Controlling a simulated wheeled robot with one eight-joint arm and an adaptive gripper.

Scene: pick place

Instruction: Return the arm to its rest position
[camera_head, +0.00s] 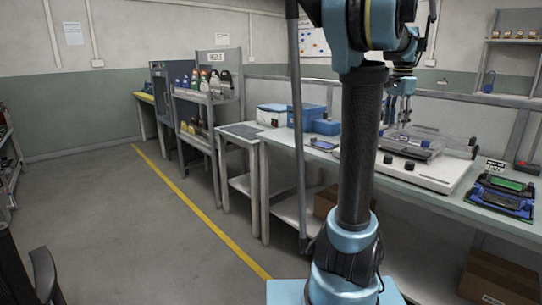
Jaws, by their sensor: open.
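My arm (356,150) rises from its light blue base in the right half of the view, and its upper joint is cut off by the top edge. Behind it, my gripper (397,118) points down above the workbench (425,185). Its thin fingers look apart, with nothing seen between them. A clear-covered device on a white base (440,174) is under and beside the gripper. The gap between fingertips and device is too small to judge. The arm's dark link hides part of the bench.
Blue boxes (306,117) and a white-and-blue cooler (271,115) stand on the bench to the left. A shelf of bottles (209,96) stands farther back. The floor at left is open, with a chair (45,275) at the lower left.

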